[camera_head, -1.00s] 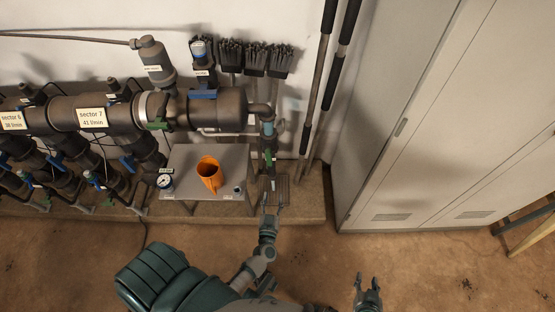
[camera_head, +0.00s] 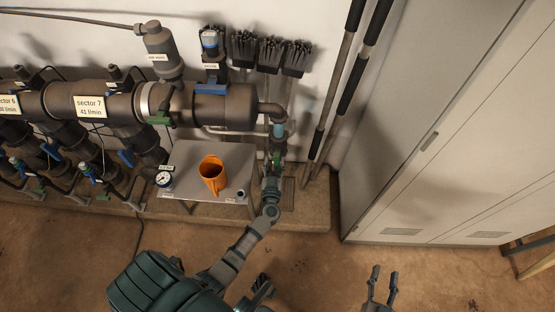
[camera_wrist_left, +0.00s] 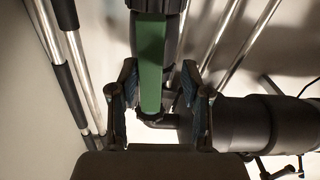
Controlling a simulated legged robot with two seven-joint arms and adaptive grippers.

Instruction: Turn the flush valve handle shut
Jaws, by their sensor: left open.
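The green flush valve handle (camera_wrist_left: 152,62) stands upright in the left wrist view, between the two open fingers of my left gripper (camera_wrist_left: 158,88). I see a gap on either side of it. In the head view the handle (camera_head: 277,157) is a small green patch on the vertical pipe below the manifold's right end. My left gripper (camera_head: 273,175) is just below it and partly hides the pipe. My right gripper (camera_head: 381,280) is open and empty over the floor, at the bottom right.
A second green handle (camera_head: 158,119) is on the manifold. Poles (camera_head: 340,82) lean on the wall, and a tall cabinet (camera_head: 400,150) stands at right. The front floor is clear.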

